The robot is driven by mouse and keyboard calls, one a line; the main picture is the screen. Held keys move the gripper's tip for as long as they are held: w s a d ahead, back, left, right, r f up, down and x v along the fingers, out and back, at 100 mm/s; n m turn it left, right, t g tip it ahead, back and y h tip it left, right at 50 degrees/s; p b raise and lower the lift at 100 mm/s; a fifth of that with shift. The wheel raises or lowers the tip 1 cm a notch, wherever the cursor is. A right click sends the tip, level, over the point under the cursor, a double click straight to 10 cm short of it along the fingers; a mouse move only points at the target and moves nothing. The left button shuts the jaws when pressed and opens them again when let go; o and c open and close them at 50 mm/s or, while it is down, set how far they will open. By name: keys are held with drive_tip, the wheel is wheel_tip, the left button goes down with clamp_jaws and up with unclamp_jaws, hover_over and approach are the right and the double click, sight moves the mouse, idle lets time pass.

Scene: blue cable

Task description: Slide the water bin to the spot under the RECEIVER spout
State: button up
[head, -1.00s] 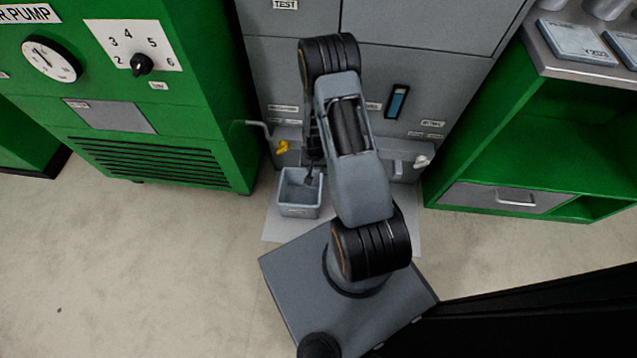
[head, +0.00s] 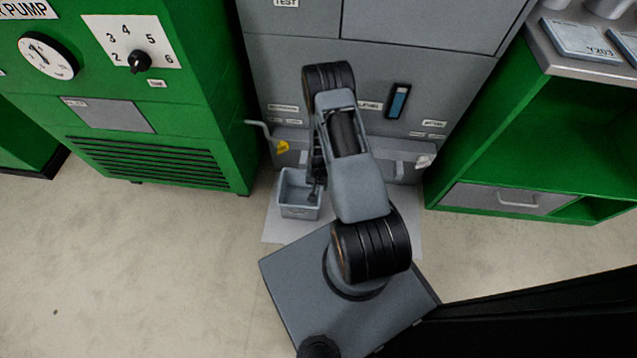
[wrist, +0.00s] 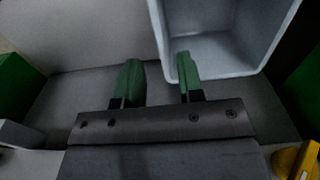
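The water bin (head: 299,211) is a light grey open box on the pale floor mat, below the yellow-handled spout (head: 282,147) at the left of the grey cabinet. A second spout with a white handle (head: 424,161) is at the right. Small labels by both are too blurred to read. My gripper (head: 316,190) is at the bin's right side. In the wrist view, my gripper (wrist: 157,75) is open with its green fingers apart. One finger overlaps the bin (wrist: 225,52) at its wall; the other is outside it. I cannot tell whether they touch.
The pale mat (head: 405,235) is clear to the right of the bin. A green pump cabinet (head: 150,165) stands left and a green shelf unit (head: 540,140) right. The grey cabinet (head: 300,60) closes off the back.

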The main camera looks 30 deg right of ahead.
wheel_tip(320, 180, down, 12)
drive_tip(key=b, duration=0.4)
drive_tip(key=shift+r, duration=0.15)
clamp_jaws()
idle(0.5)
